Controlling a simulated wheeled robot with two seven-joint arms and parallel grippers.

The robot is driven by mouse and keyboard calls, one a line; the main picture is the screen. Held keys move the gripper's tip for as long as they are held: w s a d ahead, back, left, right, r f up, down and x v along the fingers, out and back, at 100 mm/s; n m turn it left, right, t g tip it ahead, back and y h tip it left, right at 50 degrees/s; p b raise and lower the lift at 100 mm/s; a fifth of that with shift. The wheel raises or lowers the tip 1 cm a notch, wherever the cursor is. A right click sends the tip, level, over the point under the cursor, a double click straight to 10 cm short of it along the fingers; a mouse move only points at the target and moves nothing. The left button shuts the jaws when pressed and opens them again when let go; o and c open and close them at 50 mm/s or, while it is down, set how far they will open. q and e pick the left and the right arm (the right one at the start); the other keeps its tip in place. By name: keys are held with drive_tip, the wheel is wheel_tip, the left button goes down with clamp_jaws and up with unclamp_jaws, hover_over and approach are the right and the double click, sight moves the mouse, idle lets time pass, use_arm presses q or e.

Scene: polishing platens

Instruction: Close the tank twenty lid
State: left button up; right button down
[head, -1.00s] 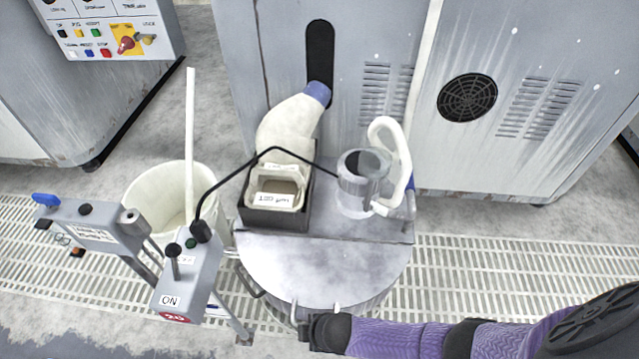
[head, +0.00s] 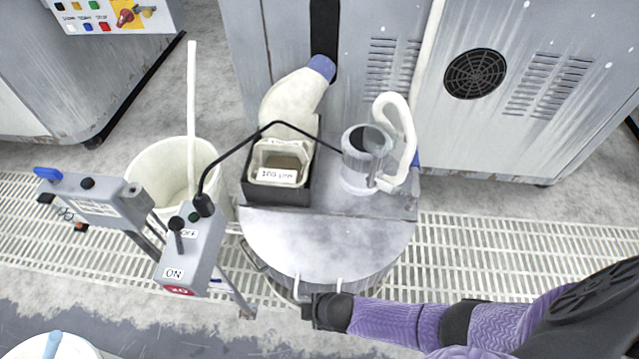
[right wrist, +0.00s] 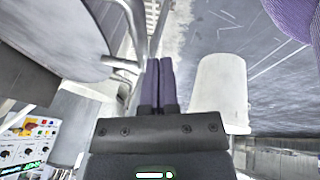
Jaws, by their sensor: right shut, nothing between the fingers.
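The tank lid (head: 325,245) is a grey, round-fronted metal plate. It lies about flat over the round tank (head: 370,280), its straight back edge against the fixed top. I cannot tell if it is fully seated. A red tag, seemingly reading 20, is on the control box (head: 190,250) at left. My right gripper (head: 306,308) is at the lid's front edge, beside two small pale rods of a handle. In the right wrist view its fingers (right wrist: 159,85) are together and empty, just right of the lid's rim (right wrist: 95,65). My left gripper is not in view.
A white bucket (head: 150,175) stands left. Another bucket (head: 45,347) is at bottom left.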

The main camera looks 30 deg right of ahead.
drive_tip(key=s+a+r+m+p, duration=0.35)
drive_tip(key=s+r+p, duration=0.5)
drive_tip(key=r, duration=0.35)
drive_tip(key=s+d+r+m+g+h, duration=0.15)
drive_tip(key=d+r+m, duration=0.25)
drive_tip(key=r, duration=0.5)
drive_tip(key=s+d+r+m+g, duration=0.1)
drive_tip(key=s+d+r+m, duration=0.25)
drive_tip(key=r, duration=0.45)
drive_tip(key=s+d+f+p, duration=0.2)
drive_tip(key=s+f+p, duration=0.15)
drive_tip(key=f, duration=0.85)
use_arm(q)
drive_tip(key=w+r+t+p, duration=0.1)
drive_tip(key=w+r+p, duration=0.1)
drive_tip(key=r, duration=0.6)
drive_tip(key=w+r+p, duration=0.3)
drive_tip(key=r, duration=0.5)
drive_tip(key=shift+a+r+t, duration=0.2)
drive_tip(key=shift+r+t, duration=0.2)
use_arm(e)
drive_tip(key=s+d+f+g, duration=0.1)
drive_tip(key=s+d+f, duration=0.1)
drive_tip(key=s, duration=0.5)
drive_tip(key=s+d+f+g+h, duration=0.1)
drive_tip(key=s+d+f, duration=0.2)
drive_tip(key=s, duration=0.4)
drive_tip(key=shift+s+f, duration=0.3)
drive_tip(key=shift+f, duration=0.1)
